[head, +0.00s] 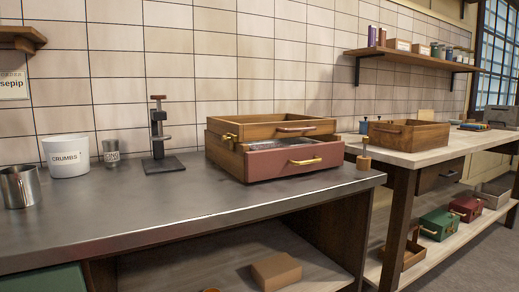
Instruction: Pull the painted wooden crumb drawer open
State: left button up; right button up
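A wooden case (225,157) sits on the grey metal counter. Its lowest front is a dull red painted drawer (270,167) with a brass bar handle (305,161). A small brass fitting (230,137) shows at the case's left front. Neither of my grippers is in view.
Left of the case on the metal counter (130,211) are a black stand (159,140), a metal tin (111,150), a white CRUMBS pot (67,157) and a steel cup (20,187). A small wooden-topped post (364,154) stands right. The counter's front is clear.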

aim_at(261, 164)
jog(key=l+u, duration=0.15)
jog(key=u, duration=0.2)
jog(key=i+l+u, duration=0.1)
jog(key=u, duration=0.2)
jog(key=l+u, duration=0.2)
jog(key=u, duration=0.15)
jog(key=l+u, duration=0.15)
jog(key=l, duration=0.3)
jog(key=k+l+u, duration=0.2)
jog(key=l, duration=0.2)
jog(key=l+u, duration=0.15)
jog(key=l, duration=0.3)
jog(key=l+u, duration=0.15)
jog(key=l, duration=0.25)
jog(key=k+l+u, duration=0.2)
jog(key=l, duration=0.2)
